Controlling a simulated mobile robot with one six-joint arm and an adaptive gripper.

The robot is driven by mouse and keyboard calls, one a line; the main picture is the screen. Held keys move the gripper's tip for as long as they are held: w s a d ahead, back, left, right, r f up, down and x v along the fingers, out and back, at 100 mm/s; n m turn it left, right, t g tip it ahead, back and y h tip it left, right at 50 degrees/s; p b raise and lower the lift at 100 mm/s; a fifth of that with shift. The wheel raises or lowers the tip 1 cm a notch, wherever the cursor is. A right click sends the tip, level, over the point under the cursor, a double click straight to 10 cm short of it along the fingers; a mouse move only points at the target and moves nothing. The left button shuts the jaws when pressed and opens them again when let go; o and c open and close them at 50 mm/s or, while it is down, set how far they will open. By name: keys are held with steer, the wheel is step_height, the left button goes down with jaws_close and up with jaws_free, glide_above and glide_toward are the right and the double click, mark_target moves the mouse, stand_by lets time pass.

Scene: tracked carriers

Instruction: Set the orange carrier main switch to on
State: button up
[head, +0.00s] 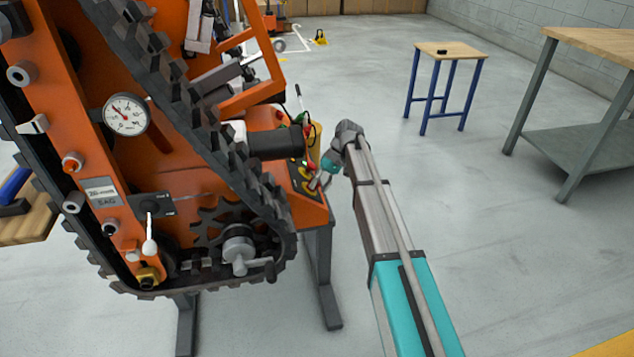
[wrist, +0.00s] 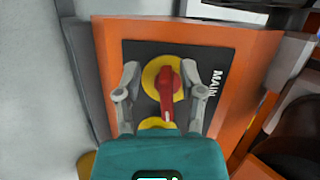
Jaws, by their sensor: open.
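The orange carrier (head: 180,150) stands on the left of the head view, with black tracks along its side. Its main switch is a red handle (wrist: 167,90) on a yellow round plate, set on a black panel (wrist: 205,60) marked MAIN in the wrist view. My gripper (wrist: 165,92) is open, with one finger on each side of the red handle and a gap on both sides. In the head view my gripper (head: 318,180) reaches the small panel at the carrier's end, where the switch is mostly hidden.
A second yellow disc (wrist: 156,123) sits below the switch, partly covered by my gripper. A small blue-legged table (head: 447,50) and a wooden-topped workbench (head: 600,45) stand at the right. The floor between them and the carrier is clear.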

steer(key=s+d+f+m+t+h, duration=0.2)
steer(key=s+d, duration=0.8)
steer(key=s, duration=0.2)
steer(key=s+d+f+m+t+h, duration=0.2)
steer(key=s+d+m+t+h, duration=0.1)
steer(key=s+d, duration=0.7)
steer(key=shift+s+d+m+h, duration=0.3)
steer(key=shift+s+d, duration=0.1)
steer(key=shift+s, duration=0.8)
steer(key=shift+f, duration=0.1)
